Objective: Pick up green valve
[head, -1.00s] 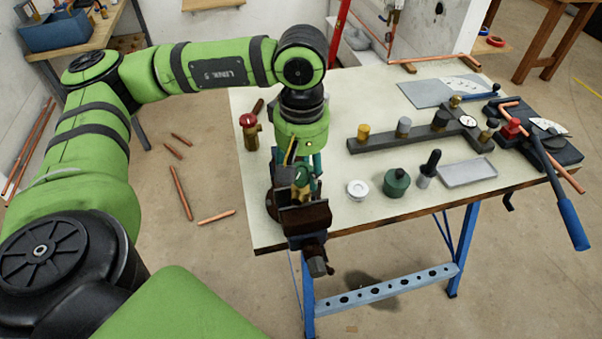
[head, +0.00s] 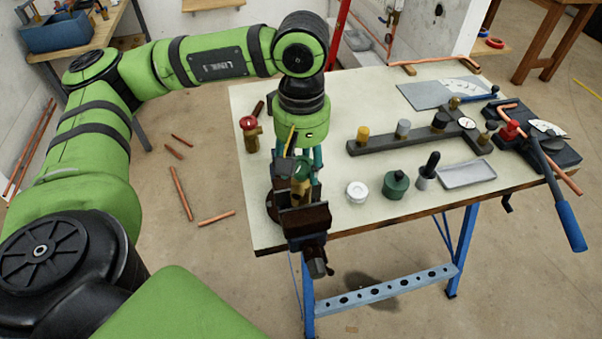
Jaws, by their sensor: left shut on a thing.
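The green valve, with a green top and a brass body (head: 299,188), is at the vise (head: 305,217) on the front left of the workbench. My left gripper (head: 301,172) points down from above and is shut on the green valve. The valve's brass lower part shows just above the vise jaws; I cannot tell whether its bottom end is still between them. My right gripper is not in view.
A red-topped brass valve (head: 250,134) stands left of the vise on the workbench (head: 330,105). To the right are a white roll (head: 357,191), a green container (head: 396,184), a grey tray (head: 467,173) and a dark rack (head: 400,140) with several fittings.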

